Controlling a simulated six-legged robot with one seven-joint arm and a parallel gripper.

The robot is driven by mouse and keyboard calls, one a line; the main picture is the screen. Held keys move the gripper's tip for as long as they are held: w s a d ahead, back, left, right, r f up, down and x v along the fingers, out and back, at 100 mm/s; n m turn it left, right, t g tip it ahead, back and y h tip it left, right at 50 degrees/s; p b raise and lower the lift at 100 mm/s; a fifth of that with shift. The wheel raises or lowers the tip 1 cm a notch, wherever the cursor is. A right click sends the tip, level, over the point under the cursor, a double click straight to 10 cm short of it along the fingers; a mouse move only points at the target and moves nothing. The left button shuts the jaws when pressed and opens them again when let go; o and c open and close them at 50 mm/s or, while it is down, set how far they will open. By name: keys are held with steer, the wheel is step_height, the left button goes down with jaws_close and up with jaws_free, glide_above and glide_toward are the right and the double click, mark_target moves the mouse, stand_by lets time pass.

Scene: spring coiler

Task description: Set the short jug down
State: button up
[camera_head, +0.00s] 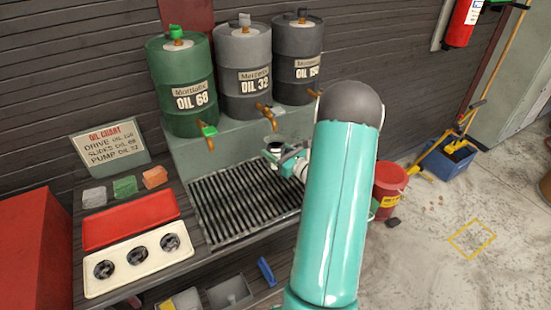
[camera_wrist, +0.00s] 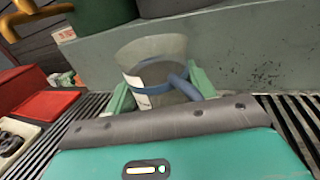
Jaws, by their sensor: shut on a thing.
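The short jug (camera_wrist: 152,58) is a pale grey, wide-mouthed vessel with a blue band, a blue handle and a white label. In the wrist view it stands between the two green fingers of my gripper (camera_wrist: 161,92), which is shut on it. In the head view the jug (camera_head: 275,146) shows small, with a dark mouth, at my gripper (camera_head: 290,158), near the back of the slatted drip grate (camera_head: 236,210). It looks roughly upright. I cannot tell whether its base touches the grate; its lower part is hidden by my gripper.
A green drum (camera_head: 180,90), a grey drum (camera_head: 243,75) and a dark drum (camera_head: 298,60) with taps stand on a ledge behind the grate. A red tray (camera_head: 130,220) and a cream tray (camera_head: 135,262) lie left. A red bucket (camera_head: 388,185) stands right. The grate's front is clear.

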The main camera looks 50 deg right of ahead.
steer(key=shift+w+f, duration=0.15)
steer(key=shift+f, duration=1.55)
steer(key=shift+f, duration=0.15)
steer(key=o, duration=1.1)
steer(key=shift+c, duration=0.2)
